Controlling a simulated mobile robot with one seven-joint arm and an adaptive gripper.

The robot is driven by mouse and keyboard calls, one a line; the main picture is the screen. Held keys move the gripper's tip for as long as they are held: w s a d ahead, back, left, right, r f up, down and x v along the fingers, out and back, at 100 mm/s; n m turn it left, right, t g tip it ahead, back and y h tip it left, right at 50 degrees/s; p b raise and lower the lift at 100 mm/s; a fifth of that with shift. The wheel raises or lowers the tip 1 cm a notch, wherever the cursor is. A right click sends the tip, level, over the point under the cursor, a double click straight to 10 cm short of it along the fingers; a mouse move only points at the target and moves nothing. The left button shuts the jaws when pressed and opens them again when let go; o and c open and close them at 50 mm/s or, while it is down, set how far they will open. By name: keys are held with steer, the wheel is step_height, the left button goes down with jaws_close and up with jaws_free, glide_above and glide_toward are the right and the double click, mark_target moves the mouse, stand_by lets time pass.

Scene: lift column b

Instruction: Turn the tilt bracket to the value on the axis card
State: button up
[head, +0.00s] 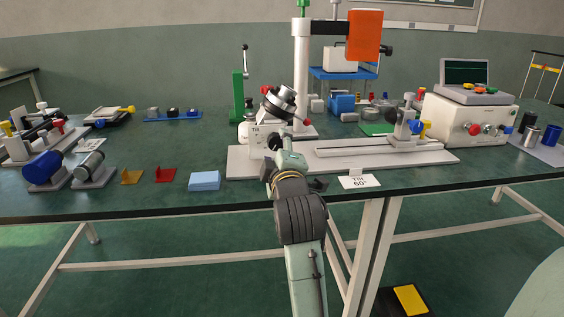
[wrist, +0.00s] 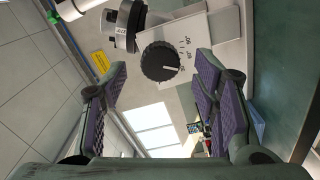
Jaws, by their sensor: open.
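The axis card (head: 360,182) lies at the bench's front edge and reads "Tilt 60°". The tilt bracket (head: 280,103), a black and silver round head, sits tilted on a pale block at the left end of a long grey base. In the wrist view, a round black knob (wrist: 160,61) sits on the pale block's face, with a white mark pointing right and a printed scale beside it. The scale numbers are too small to read surely. My gripper (wrist: 160,68) is open and empty, its purple-padded fingers on either side of the knob in the picture. In the head view my arm partly hides the block.
The grey base (head: 335,161) carries a rail and another mount (head: 404,125) to the right. A pale blue block (head: 204,180) and red and yellow pieces lie left of it. A white column (head: 301,75) stands behind. A control box (head: 468,118) is at right.

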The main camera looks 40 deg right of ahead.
steer(key=v, duration=0.7)
steer(key=shift+s, duration=0.2)
steer(key=shift+a, duration=0.1)
